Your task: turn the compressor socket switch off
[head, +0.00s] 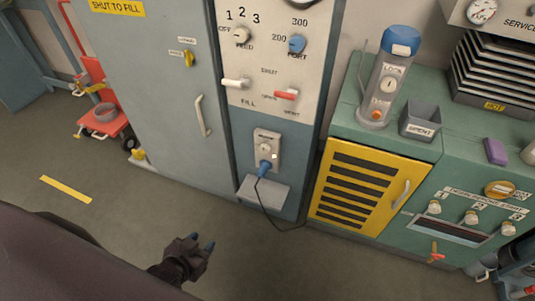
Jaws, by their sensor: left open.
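The compressor socket (268,137) is a pale plate low on the blue lower part of the fill panel. A blue plug (264,168) sits at its lower end, with a black cable running down to the right. A small light spot, perhaps the switch, shows at the plate's right side; its position is too small to tell. My left gripper (203,242) is at the bottom of the view, dark with blue fingertips. It is open and appears empty, over the floor, apart from the socket and to its lower left. My right gripper is out of view.
A small grey ledge (263,194) juts out below the socket. A grey cabinet door with a handle (202,116) stands left of it. A yellow louvred door (369,185) on a green bench is to the right. The floor before the panel is mostly clear.

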